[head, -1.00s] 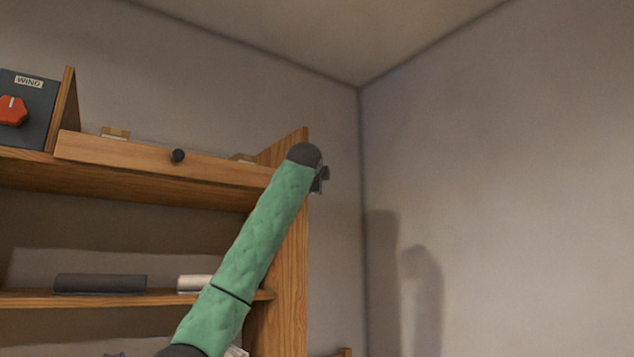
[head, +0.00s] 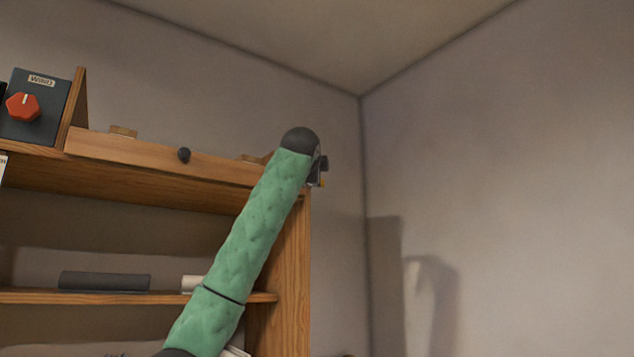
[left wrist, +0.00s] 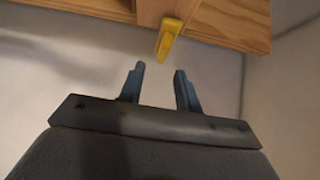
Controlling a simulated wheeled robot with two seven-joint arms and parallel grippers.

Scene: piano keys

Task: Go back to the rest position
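My left arm, in a green sleeve, rises from the bottom of the head view in front of a wooden shelf unit (head: 285,270). My left gripper (left wrist: 160,69) shows in the left wrist view with its two blue-grey fingers apart and nothing between them. A yellow piece (left wrist: 167,38) hangs from wood just beyond the fingertips, apart from them. In the head view only a small dark part of the hand shows past the arm's dark rounded end. My right gripper is in neither view.
The shelf's top has a board with a black knob (head: 184,155) and a dark box (head: 35,105) with a red dial. A dark roll (head: 104,281) lies on the lower shelf. The space by the right wall (head: 520,180) looks clear.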

